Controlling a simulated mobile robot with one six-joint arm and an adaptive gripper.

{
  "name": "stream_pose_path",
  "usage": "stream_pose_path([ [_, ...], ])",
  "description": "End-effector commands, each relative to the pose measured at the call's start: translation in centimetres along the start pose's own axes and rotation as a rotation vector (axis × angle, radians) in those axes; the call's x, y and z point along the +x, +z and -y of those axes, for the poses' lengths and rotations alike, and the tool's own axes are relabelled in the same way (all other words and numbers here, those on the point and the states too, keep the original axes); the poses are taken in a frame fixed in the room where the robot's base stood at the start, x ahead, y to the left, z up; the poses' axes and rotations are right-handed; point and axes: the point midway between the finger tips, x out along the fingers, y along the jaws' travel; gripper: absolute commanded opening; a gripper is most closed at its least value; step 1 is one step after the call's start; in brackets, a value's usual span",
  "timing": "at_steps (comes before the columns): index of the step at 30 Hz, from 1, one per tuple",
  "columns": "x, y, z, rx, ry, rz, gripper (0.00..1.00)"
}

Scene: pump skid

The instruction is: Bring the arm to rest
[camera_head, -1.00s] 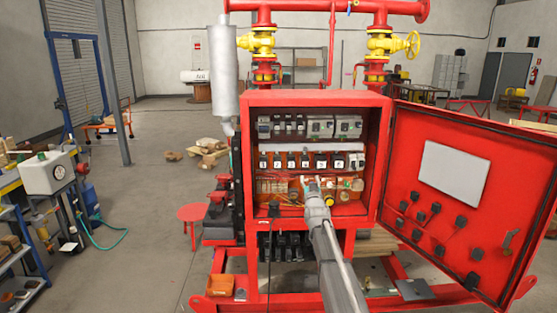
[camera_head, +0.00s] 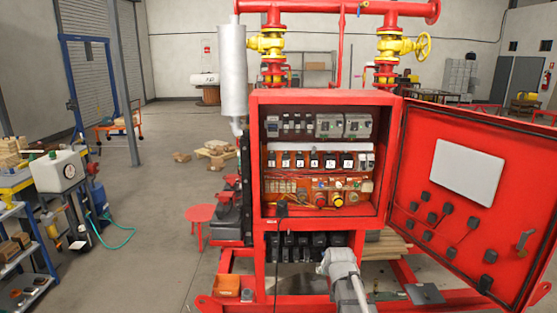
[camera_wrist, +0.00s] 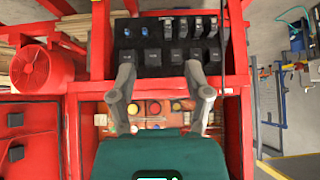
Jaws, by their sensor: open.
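My gripper (camera_wrist: 160,66) shows in the wrist view with its two grey fingers spread and nothing between them. Behind the fingers, apart from them, are black blocks (camera_wrist: 180,55) and the lower part of the red cabinet (camera_wrist: 233,90). In the head view my grey arm (camera_head: 345,275) is low, in front of the open cabinet (camera_head: 257,170) and below its opening. The fingers cannot be made out there.
The red cabinet door (camera_head: 470,225) stands open to the right. Open floor (camera_head: 165,220) lies between.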

Motion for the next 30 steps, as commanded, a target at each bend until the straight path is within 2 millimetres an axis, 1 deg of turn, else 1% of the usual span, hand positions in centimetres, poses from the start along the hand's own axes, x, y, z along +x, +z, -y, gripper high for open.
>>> stream_pose_path([
  [1, -0.8, 2.5, 0.0, 0.001, 0.001, 0.059, 0.64],
  [5, -2.5, 7.6, -0.1, 0.004, 0.003, 0.218, 0.64],
  [6, -3.2, 9.2, -0.1, 0.005, 0.004, 0.267, 0.64],
  [8, -4.2, 11.5, -0.2, 0.007, 0.005, 0.340, 0.64],
  [9, -4.9, 12.9, -0.2, 0.009, 0.006, 0.388, 0.64],
  [12, -6.6, 16.1, -0.2, 0.012, 0.009, 0.495, 0.64],
  [15, -8.0, 18.5, -0.3, 0.015, 0.011, 0.579, 0.64],
  [18, -9.0, 20.0, -0.3, 0.017, 0.012, 0.635, 0.64],
  [21, -9.5, 20.7, -0.3, 0.017, 0.013, 0.665, 0.64],
  [29, -9.6, 20.8, -0.3, 0.018, 0.012, 0.673, 0.64],
  [30, -9.6, 20.8, -0.3, 0.017, 0.012, 0.673, 0.62],
])
